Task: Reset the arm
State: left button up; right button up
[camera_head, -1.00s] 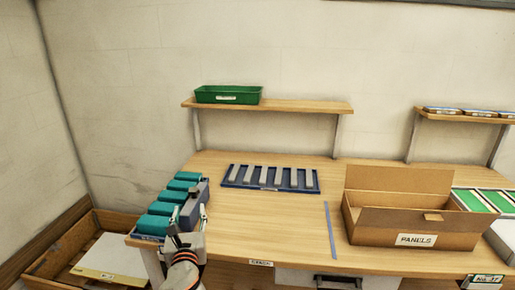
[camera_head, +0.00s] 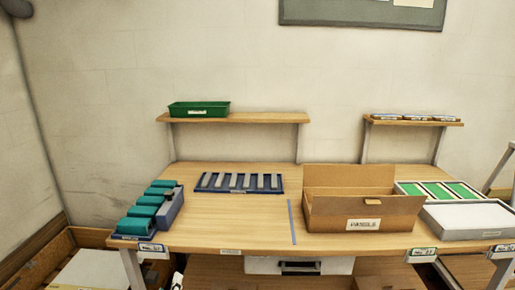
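A small white and dark piece, which looks like the tip of my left gripper (camera_head: 177,281), shows at the bottom edge, below the table's front edge. It is cut off by the frame, so I cannot tell whether it is open or shut. It is apart from the objects on the table. My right gripper is not in view.
Several teal blocks (camera_head: 140,224) and a grey-blue block (camera_head: 170,211) stand at the table's left end. A blue slotted rack (camera_head: 207,181), an open PANELS box (camera_head: 400,213), green panels (camera_head: 438,190) and a grey tray (camera_head: 470,234) follow rightward. The middle front (camera_head: 240,225) is clear.

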pick_arm(q)
jog(key=s+d+f+n+g+h, duration=0.2)
jog(key=s+f+n, duration=0.6)
jog(key=s+n, duration=0.2)
jog(key=s+d+f+n+g+h, duration=0.2)
jog(key=s+d+f+n+h, duration=0.1)
jog(key=s+f+n, duration=0.5)
jog(key=s+n, duration=0.3)
jog(key=s, duration=0.4)
jog(key=shift+f, duration=0.2)
